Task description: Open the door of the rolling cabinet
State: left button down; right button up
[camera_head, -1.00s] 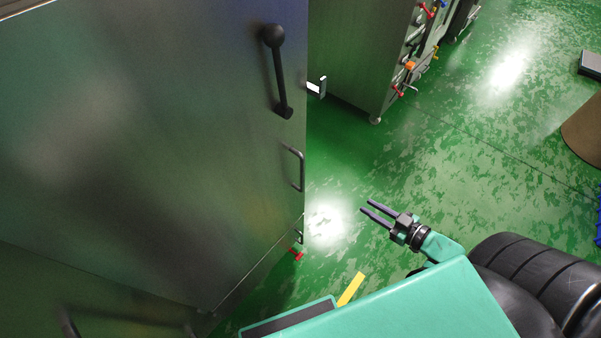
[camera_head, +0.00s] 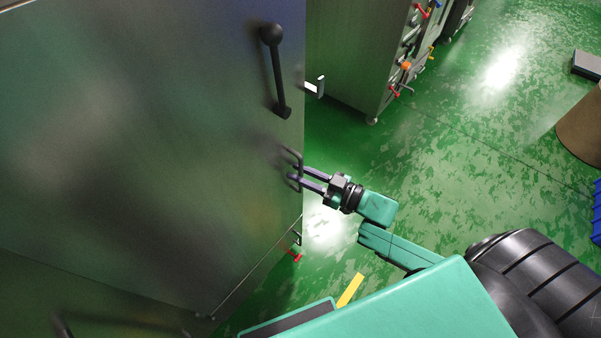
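The rolling cabinet (camera_head: 150,130) is a large brushed-metal body filling the left of the head view. Its big front panel looks closed. A black bar handle with a round knob (camera_head: 277,70) stands on the panel's upper right. A smaller dark U-shaped handle (camera_head: 298,157) sits lower, at the right edge. My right gripper (camera_head: 293,173) is at this smaller handle, its two dark fingers apart and pointing left. The fingertips overlap the handle in the picture; I cannot tell whether they touch it. My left gripper is out of view.
Another metal cabinet with red and orange fittings (camera_head: 405,67) stands behind, to the right. A brown round object (camera_head: 582,130) and a blue crate (camera_head: 597,215) are at the far right. A red foot part (camera_head: 295,255) shows by the cabinet's base. Green floor lies open between.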

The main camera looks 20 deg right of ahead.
grip_shut()
dwell(1.4)
